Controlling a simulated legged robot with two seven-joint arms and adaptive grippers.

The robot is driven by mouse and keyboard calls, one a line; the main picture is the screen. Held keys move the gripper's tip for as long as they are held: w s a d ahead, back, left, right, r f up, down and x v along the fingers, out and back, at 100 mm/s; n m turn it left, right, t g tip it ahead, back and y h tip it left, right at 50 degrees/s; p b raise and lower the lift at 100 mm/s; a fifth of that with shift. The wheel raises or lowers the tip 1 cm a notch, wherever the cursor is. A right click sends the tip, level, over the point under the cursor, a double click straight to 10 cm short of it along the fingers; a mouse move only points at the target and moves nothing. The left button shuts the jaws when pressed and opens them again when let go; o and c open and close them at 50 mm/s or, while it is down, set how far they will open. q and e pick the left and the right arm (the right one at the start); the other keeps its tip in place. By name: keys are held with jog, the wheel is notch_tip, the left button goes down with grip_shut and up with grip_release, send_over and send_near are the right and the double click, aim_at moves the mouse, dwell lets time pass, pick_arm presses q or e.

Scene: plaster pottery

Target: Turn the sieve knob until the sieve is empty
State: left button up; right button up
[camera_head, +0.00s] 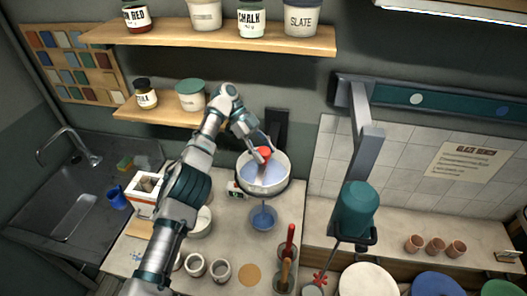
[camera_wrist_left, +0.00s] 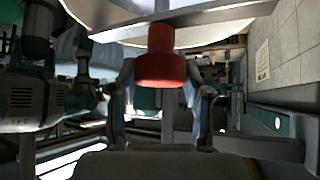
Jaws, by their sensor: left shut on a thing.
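The sieve (camera_head: 277,186) is a white round drum standing at the back of the worktop, with light blue material showing inside. Its red knob (camera_head: 264,153) sits at the top; in the left wrist view the knob (camera_wrist_left: 162,68) is a red cylinder below a pale bar. My left gripper (camera_head: 261,151) reaches over the drum from the left and is shut on the knob. In the left wrist view its fingers (camera_wrist_left: 160,92) stand on both sides of the knob. A blue bowl (camera_head: 263,218) with blue contents stands in front of the sieve. My right gripper is not in view.
Pots with red-handled (camera_head: 289,238) and wooden-handled (camera_head: 285,272) tools stand in front of the bowl. A mixer with a teal body (camera_head: 356,208) stands at right. Small white cups (camera_head: 220,271) are at the front. Shelves (camera_head: 225,38) hang above; a sink (camera_head: 80,215) is at left.

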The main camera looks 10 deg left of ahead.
pick_arm(q)
jog(key=shift+w+r, duration=0.1)
jog(key=o, duration=0.9)
jog(key=shift+o, duration=1.3)
jog(key=shift+w, duration=0.2)
jog(key=shift+s, duration=0.1)
jog(key=shift+d+f+n, duration=0.1)
jog(key=shift+f+n, duration=0.2)
